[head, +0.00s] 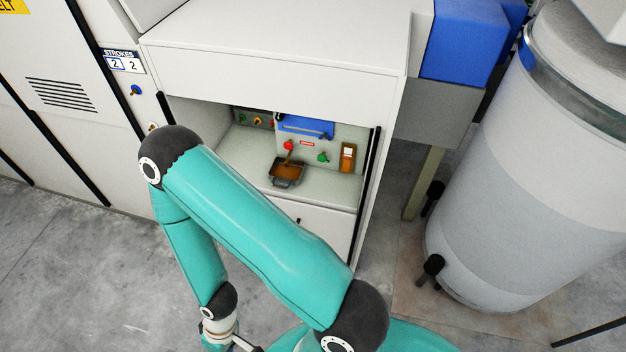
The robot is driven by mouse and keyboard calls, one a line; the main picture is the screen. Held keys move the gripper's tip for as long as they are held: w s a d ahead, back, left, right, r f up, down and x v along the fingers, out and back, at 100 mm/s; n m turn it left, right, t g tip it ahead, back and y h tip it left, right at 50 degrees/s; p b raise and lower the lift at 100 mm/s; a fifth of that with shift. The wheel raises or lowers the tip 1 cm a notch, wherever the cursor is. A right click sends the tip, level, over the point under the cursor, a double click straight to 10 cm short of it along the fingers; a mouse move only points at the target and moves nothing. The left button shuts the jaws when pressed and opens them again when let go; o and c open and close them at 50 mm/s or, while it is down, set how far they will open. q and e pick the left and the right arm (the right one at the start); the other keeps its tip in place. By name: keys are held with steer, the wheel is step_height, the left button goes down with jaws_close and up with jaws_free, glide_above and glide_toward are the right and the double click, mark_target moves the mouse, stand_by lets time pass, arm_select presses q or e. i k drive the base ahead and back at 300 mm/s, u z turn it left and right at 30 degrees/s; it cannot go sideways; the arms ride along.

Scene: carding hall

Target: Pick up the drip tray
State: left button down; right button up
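The drip tray (286,182) is a small dark tray with brown liquid in it. No gripper is near the tray. My other arm's gripper is not seen.
The recess shelf (340,190) has a panel with a red knob (288,146), a green knob (323,158) and an orange-brown box (348,157). A blue part (306,127) hangs above. A large grey drum (530,170) stands at right. Concrete floor (60,270) is clear at left.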

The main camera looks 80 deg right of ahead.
mark_target(292, 175)
steer(key=k, duration=0.6)
steer(key=z, duration=0.4)
steer(key=i, duration=0.95)
steer(key=z, duration=0.75)
steer(key=i, duration=0.3)
steer(key=z, duration=0.1)
steer(key=k, duration=0.65)
steer(key=z, duration=0.2)
steer(key=i, duration=0.65)
steer(key=u, duration=0.1)
